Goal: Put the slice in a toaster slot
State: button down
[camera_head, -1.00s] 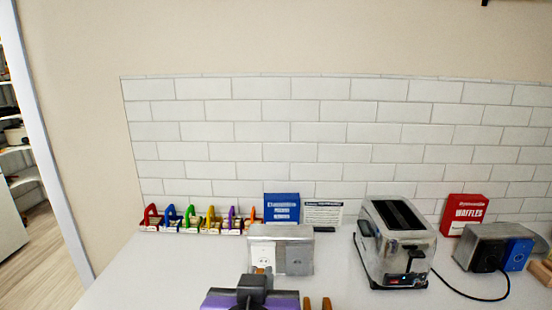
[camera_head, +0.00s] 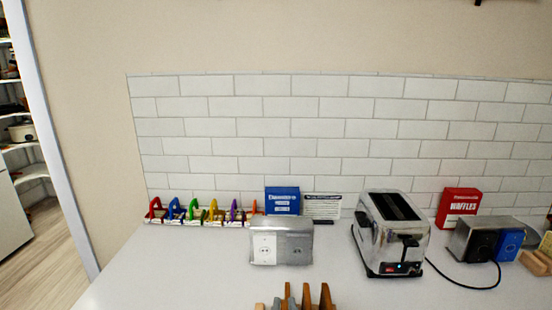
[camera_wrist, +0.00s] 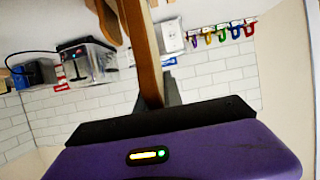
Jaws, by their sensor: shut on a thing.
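In the wrist view, my gripper (camera_wrist: 154,98), with its purple and black body, is shut on a brown slice (camera_wrist: 142,50). The slice is seen edge-on and runs out of the top of the picture. My gripper's body is not in the head view. The chrome toaster (camera_head: 388,245) stands on the counter right of centre, with two dark slots on top that look empty. It also shows in the wrist view (camera_wrist: 98,62), apart from the slice. Several brown slices (camera_head: 307,295) stand at the bottom edge of the head view; their lower parts are cut off.
A metal socket box (camera_head: 282,246) stands left of the toaster. A blue box (camera_head: 282,201), a red waffles box (camera_head: 458,206) and several coloured padlock-like loops (camera_head: 195,212) line the wall. Another socket box (camera_head: 474,240) with a black cord is right. Counter between socket box and toaster is clear.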

jog(key=s+d+f, duration=0.2)
jog(key=d+f, duration=0.4)
jog(key=f, duration=0.4)
jog(key=s+d+f, duration=0.2)
jog(key=d+f, duration=0.4)
jog(key=f, duration=0.5)
jog(key=s+d+f, duration=0.2)
jog(key=d+f, duration=0.4)
jog(key=f, duration=0.4)
jog(key=shift+s+d+f, duration=0.2)
jog(key=shift+d+f, duration=0.05)
jog(key=shift+d, duration=0.05)
jog(key=shift+d+f+b, duration=0.1)
jog(key=shift+f+b, duration=0.15)
jog(key=shift+b, duration=0.05)
jog(key=shift+w, duration=0.1)
